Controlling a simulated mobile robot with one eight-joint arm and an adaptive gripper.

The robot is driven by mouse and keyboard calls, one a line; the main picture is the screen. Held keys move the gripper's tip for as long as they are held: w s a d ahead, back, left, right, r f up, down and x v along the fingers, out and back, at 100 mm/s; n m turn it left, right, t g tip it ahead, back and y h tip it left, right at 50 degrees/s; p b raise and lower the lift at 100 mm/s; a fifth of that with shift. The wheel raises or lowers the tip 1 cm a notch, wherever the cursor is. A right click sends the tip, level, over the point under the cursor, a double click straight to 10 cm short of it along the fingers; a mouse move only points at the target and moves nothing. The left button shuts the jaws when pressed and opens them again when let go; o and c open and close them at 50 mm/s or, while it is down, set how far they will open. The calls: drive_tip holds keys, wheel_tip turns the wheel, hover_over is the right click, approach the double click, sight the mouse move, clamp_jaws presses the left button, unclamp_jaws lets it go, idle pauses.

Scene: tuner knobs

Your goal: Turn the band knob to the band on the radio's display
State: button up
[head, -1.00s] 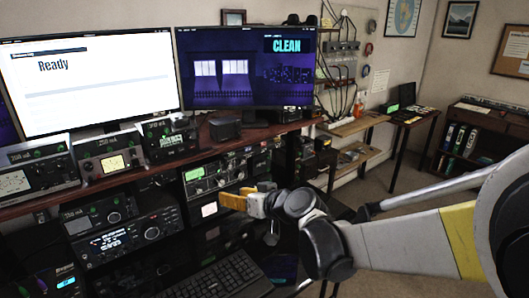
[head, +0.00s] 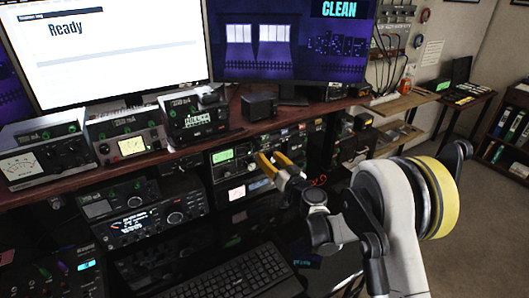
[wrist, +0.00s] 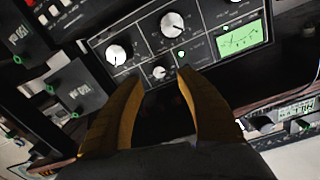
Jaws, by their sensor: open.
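The radio is a dark unit under the wooden shelf, with a lit green display (head: 222,156). In the wrist view its face fills the top, with a green meter display (wrist: 240,39) at right; the writing is too small to read. Its face has a large white-capped knob (wrist: 118,55), another knob (wrist: 172,23) above right, and a small knob (wrist: 159,72) below. I cannot tell which is the band knob. My gripper (head: 271,160) is open and empty, with yellow fingers, just right of the green display in the head view. In the wrist view its fingertips (wrist: 160,77) flank the small knob's line of sight, apparently short of the panel.
A wooden shelf (head: 180,157) with several meter boxes runs above the radio. Another radio (head: 150,220) stands to its left and a keyboard (head: 235,282) lies below. Two monitors stand behind. Dark boxes (wrist: 78,88) stick out beside the panel in the wrist view.

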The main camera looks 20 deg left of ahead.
drive_tip(key=b+x, duration=0.1)
drive_tip(key=x, duration=0.4)
drive_tip(key=shift+c, duration=0.5)
clamp_jaws()
